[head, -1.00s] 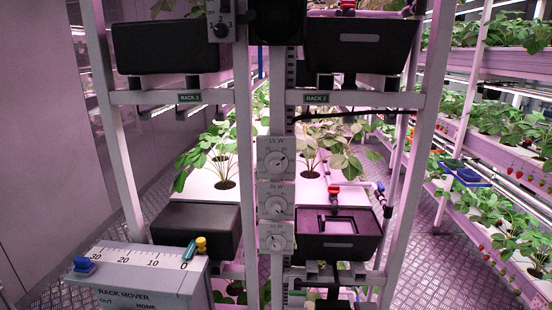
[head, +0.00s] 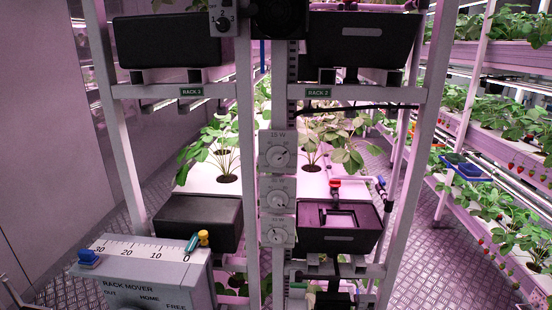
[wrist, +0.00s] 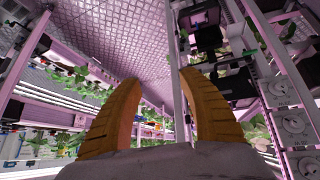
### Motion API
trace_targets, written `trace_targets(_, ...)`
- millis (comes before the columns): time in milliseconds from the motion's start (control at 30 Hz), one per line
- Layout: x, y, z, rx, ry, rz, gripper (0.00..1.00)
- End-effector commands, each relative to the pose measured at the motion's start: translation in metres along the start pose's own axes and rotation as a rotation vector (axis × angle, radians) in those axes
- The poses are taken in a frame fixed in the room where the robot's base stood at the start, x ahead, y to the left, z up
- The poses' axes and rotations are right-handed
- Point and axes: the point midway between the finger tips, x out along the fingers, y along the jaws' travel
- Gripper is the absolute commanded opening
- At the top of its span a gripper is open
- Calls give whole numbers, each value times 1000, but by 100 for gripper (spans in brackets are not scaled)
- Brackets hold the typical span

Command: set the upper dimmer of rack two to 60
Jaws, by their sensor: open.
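In the head view a post between the two rack bays carries a column of grey dimmer boxes with round dials: an upper dimmer (head: 278,153) marked about 15 W, a middle one (head: 278,192) and a lower one (head: 278,231). The rack 2 label (head: 318,93) is on the crossbar to their right. The dial settings are too small to read. In the wrist view my gripper (wrist: 160,95) is open, its two orange fingers apart with nothing between them. Grey dial boxes (wrist: 290,122) show at the right of that view, clear of the fingers. My gripper is not in the head view.
A rack mover box (head: 150,275) with a scale and a blue slider (head: 88,259) stands at the lower left. Dark bins (head: 338,228) hang in the racks. Berry plants (head: 505,120) line the right side. Metal aisle floor (head: 440,270) lies open at the right.

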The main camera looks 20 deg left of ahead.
Motion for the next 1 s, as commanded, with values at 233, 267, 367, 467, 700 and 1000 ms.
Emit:
trace_targets(233,3,-50,-142,-277,220,167,48)
trace_targets(267,3,-64,-159,-312,260,182,48)
trace_targets(367,0,-120,-210,-425,411,216,48)
trace_targets(467,-10,-191,-248,-530,575,224,48)
trace_targets(700,-42,-335,-268,-698,884,182,48)
trace_targets(1000,-42,-374,-276,-737,965,167,48)
